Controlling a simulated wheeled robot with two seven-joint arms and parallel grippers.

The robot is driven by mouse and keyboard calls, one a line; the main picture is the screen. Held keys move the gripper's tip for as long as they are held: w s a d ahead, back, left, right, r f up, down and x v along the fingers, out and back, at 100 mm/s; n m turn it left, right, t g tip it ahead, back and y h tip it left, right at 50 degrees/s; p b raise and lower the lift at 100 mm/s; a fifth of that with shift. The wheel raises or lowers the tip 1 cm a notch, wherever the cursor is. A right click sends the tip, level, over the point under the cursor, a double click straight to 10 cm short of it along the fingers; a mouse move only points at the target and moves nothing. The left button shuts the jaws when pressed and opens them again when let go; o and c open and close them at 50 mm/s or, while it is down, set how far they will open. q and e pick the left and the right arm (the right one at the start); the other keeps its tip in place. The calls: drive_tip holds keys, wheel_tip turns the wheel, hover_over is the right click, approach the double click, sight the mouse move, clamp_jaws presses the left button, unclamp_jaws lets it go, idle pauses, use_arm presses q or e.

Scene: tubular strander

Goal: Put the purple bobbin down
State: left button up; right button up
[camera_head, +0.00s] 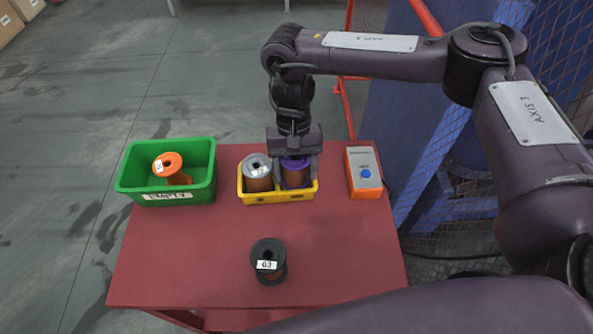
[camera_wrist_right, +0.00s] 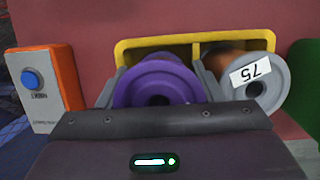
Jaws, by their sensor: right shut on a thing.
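The purple bobbin (camera_head: 295,164), wound with copper wire, is upright in the right compartment of the yellow two-compartment tray (camera_head: 278,197). My right gripper (camera_head: 297,170) reaches down from above and is shut on it. In the right wrist view the purple flange (camera_wrist_right: 155,84) sits between the two fingers. Whether the bobbin touches the tray floor is hidden. A grey bobbin (camera_head: 257,166) stands in the tray's left compartment; its label reads 75 in the wrist view (camera_wrist_right: 262,82). My left gripper is not in view.
On the red table (camera_head: 190,260), a green bin (camera_head: 135,186) labelled EMPTY holds an orange bobbin (camera_head: 171,166), tilted. A black bobbin (camera_head: 268,260) labelled 63 stands near the front. An orange-and-grey button box (camera_head: 364,173) is right of the tray.

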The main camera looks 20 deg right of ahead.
sight(297, 183)
drive_tip(key=x, duration=0.3)
drive_tip(key=shift+s+f, duration=0.1)
drive_tip(key=shift+s, duration=0.25)
drive_tip(key=o, duration=1.1)
drive_tip(key=v, duration=0.2)
drive_tip(key=w+v, duration=0.1)
drive_tip(key=v, duration=0.2)
drive_tip(key=w+v, duration=0.1)
drive_tip(key=v, duration=0.2)
drive_tip(key=shift+p, duration=0.3)
drive_tip(key=v, duration=0.4)
drive_tip(key=shift+s+r, duration=0.1)
drive_tip(key=shift+r, duration=0.3)
drive_tip(key=shift+d+r+g, duration=0.1)
drive_tip(key=shift+g, duration=0.2)
